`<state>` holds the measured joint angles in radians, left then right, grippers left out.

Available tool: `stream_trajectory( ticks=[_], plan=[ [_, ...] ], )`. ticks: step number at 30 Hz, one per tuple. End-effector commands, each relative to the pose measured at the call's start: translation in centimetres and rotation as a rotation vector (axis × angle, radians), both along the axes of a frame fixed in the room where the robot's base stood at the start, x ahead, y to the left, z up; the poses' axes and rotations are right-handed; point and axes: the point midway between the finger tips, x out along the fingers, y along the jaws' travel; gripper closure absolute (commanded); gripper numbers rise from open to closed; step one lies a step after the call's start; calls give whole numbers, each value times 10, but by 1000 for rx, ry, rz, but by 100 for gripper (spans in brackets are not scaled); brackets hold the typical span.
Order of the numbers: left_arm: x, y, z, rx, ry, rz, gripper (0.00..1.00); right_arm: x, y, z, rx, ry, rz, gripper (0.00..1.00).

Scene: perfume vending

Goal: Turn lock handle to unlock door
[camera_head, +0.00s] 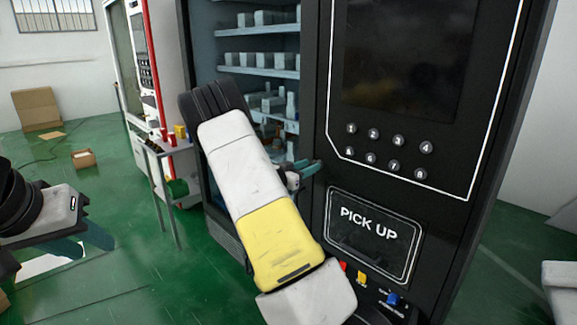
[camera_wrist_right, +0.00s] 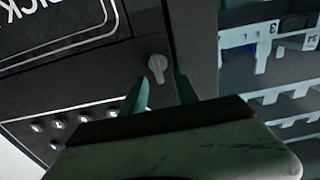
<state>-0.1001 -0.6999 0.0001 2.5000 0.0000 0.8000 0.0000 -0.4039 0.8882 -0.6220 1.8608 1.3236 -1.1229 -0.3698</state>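The lock handle (camera_wrist_right: 157,66) is a small light-grey knob with a short lever on the black door panel (camera_wrist_right: 85,88) in the right wrist view. My right gripper (camera_wrist_right: 160,90) is open, and its two teal fingers point at the panel on either side of the handle's lower end. I cannot tell whether they touch it. In the head view my right gripper (camera_head: 303,171) is at the left edge of the black door (camera_head: 318,215), partly behind my own arm, and the handle is hidden. My left gripper (camera_head: 82,240) is open and empty at the far left, away from the machine.
The black vending machine has a PICK UP flap (camera_head: 372,235), round number buttons (camera_head: 388,144) and shelves (camera_head: 262,60) of boxes. A small metal stand (camera_head: 165,170) and a red-and-white machine (camera_head: 150,70) stand to the left. Cardboard boxes (camera_head: 38,108) lie on the green floor.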

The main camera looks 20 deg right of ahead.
Motion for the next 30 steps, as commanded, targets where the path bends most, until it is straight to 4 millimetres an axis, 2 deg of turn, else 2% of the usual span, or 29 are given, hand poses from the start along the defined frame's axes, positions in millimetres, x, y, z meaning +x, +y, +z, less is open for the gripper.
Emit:
stream_trajectory(
  ticks=[6,14,18,20,30],
  plan=[
    [0,0,0,0,0,0,64,7,-16,0,1,0,0,64],
    [0,0,0,0,0,0,64,7,-17,0,1,0,2,64],
    [0,0,0,0,0,0,64,7,-17,0,1,0,2,92],
    [0,0,0,0,0,0,64,7,-17,0,1,0,2,100],
    [0,0,0,0,0,0,64,7,-17,0,7,-14,2,100]
  ],
)
